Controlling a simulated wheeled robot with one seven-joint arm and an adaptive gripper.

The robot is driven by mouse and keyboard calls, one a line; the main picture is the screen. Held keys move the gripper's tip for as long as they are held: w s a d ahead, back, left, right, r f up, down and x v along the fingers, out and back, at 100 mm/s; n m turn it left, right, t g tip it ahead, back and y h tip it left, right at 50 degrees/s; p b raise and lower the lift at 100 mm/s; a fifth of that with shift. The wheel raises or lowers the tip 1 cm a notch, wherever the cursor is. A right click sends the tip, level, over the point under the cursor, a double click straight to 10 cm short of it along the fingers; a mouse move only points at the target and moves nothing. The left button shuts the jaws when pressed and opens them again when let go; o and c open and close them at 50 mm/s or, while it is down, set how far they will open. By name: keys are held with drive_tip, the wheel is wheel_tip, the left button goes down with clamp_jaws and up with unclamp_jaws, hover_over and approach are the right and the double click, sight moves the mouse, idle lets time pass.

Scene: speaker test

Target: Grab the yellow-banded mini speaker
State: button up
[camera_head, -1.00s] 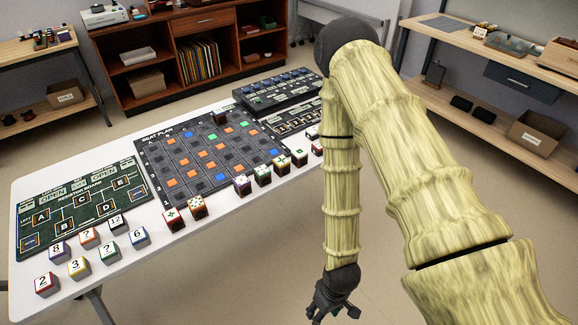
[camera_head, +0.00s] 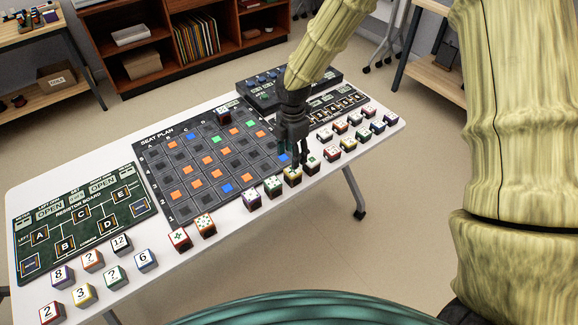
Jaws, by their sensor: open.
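A small cube with a yellow band and a pale top with a dark mark (camera_head: 292,178) stands in the row along the table's front edge; it looks like the yellow-banded mini speaker. My gripper (camera_head: 300,161) is open and points down just above and behind this cube. Its fingertips partly overlap the cube's top edge in the picture; I cannot tell whether they touch it.
A green-banded cube (camera_head: 272,187) stands close on the left and another green one (camera_head: 312,164) close on the right. The seat plan board (camera_head: 150,165) lies behind the row. More small cubes stand to the right. The resistor board (camera_head: 80,225) lies at left.

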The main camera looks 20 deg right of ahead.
sight(293, 175)
drive_tip(key=shift+f, duration=0.35)
drive_tip(key=shift+s+f, duration=0.5)
drive_tip(key=shift+f, duration=0.25)
drive_tip(key=shift+s+f+p, duration=0.2)
drive_tip(key=shift+s+p, duration=0.1)
drive_tip(key=shift+p, duration=0.05)
drive_tip(key=shift+f, duration=0.35)
drive_tip(key=shift+w+f, duration=0.6)
drive_tip(key=shift+f, duration=0.25)
drive_tip(key=shift+s+f+p, duration=0.35)
drive_tip(key=shift+f+p, duration=0.15)
drive_tip(key=shift+f, duration=0.05)
drive_tip(key=f, duration=0.3)
drive_tip(key=shift+w+d+p, duration=0.1)
drive_tip(key=shift+w+p, duration=0.15)
drive_tip(key=shift+p, duration=0.05)
drive_tip(key=shift+s+f, duration=0.1)
drive_tip(key=shift+f, duration=0.2)
